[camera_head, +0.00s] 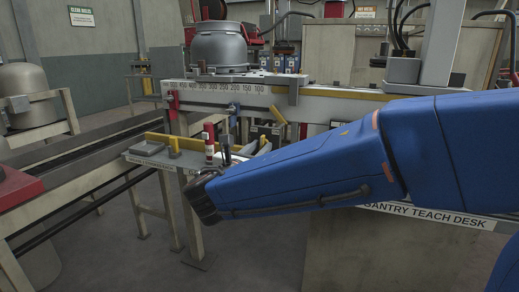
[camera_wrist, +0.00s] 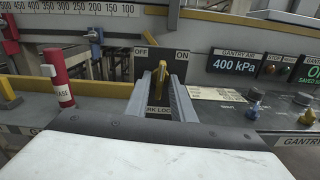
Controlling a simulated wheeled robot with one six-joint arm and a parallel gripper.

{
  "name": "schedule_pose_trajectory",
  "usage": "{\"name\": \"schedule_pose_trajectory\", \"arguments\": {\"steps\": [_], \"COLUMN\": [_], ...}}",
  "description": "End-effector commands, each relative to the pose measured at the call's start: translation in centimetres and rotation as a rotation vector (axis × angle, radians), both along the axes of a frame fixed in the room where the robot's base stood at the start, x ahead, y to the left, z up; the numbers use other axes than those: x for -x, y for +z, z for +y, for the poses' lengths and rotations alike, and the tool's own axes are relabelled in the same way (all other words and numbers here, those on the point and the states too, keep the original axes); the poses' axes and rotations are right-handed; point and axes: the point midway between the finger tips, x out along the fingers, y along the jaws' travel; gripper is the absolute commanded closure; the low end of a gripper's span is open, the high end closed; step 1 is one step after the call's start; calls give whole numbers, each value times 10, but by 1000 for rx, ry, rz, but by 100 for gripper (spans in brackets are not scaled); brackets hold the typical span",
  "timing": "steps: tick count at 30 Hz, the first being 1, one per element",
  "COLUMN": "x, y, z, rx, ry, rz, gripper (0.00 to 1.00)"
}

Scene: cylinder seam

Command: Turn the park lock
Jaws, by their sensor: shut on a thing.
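The park lock is a yellow upright handle (camera_wrist: 160,73) in the wrist view. It stands in front of a dark plate (camera_wrist: 146,66) marked OFF on the left and ON on the right, and lies about midway between the two words. A label below, partly hidden, reads "RK LOC". My gripper (camera_wrist: 161,82) is shut on the yellow handle, with one grey finger on each side of it. In the head view my blue arm reaches across to the desk, and I cannot make out the fingers or the handle there.
A red post (camera_wrist: 57,77) with a white label stands left of the lock. A numbered beam (camera_head: 230,90) runs behind the desk.

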Motion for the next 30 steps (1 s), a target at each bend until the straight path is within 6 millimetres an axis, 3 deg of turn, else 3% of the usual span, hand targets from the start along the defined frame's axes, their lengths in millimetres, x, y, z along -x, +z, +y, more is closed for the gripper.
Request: {"name": "schedule_pose_trajectory", "arguments": {"steps": [14, 15, 25, 30], "x": [0, 0, 1, 13], "y": [-1, -1, 0, 0], "z": [0, 0, 1, 6], "rx": [13, 13, 13, 13], "ry": [0, 0, 1, 2], "rz": [7, 7, 6, 5], "gripper": [100, 73, 73, 73]}}
